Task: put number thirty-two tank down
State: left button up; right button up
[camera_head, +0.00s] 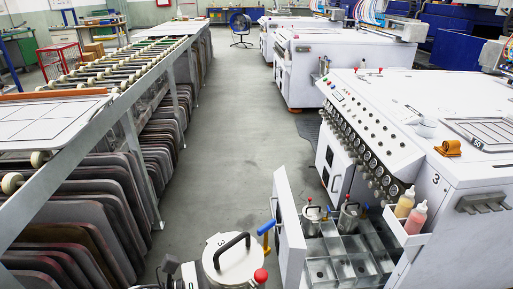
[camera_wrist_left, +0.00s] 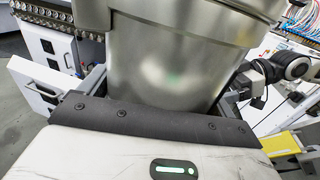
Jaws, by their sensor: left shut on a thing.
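A steel tank (camera_head: 232,262) with a round lid, a black handle and a red knob is at the bottom edge of the head view. A 3 shows on its lid; I cannot read the full number. In the left wrist view the tank's shiny body (camera_wrist_left: 175,60) fills the upper middle. My left gripper (camera_wrist_left: 165,115) is shut on the tank's side. Its fingertips are hidden by the tank. Two smaller steel pots with black handles, a left one (camera_head: 312,218) and a right one (camera_head: 348,218), stand in an open compartment drawer (camera_head: 345,268).
The drawer has a tall white front (camera_head: 289,225) just right of the tank. A white machine (camera_head: 450,120) with dials stands on the right. A roller rack (camera_head: 100,90) holding dark panels lines the left. The grey floor aisle (camera_head: 235,120) is clear.

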aim_at(221, 257)
pick_arm(q)
jog(key=a+r+n+t+y, duration=0.1)
jog(key=r+t, duration=0.1)
jog(key=a+r+n+t+y, duration=0.1)
jog(key=r+t, duration=0.1)
jog(key=w+a+r+n+t+y, duration=0.1)
jog(key=r+n, duration=0.1)
jog(key=shift+w+t, duration=0.1)
jog(key=shift+t, duration=0.3)
jog(key=a+r+n+t+y, duration=0.2)
jog(key=a+n+t+y, duration=0.1)
jog(key=a+n+y, duration=0.2)
jog(key=s+a+r+n+t+y, duration=0.1)
jog(key=a+r+n+t+y, duration=0.1)
jog(key=a+n+y, duration=0.3)
jog(key=shift+s+a+r+t+y, duration=0.3)
jog(key=shift+a+t+y, duration=0.8)
jog(key=shift+y, duration=1)
jog(key=shift+w+a, duration=0.1)
jog(key=shift+a, duration=0.05)
jog(key=shift+r, duration=0.1)
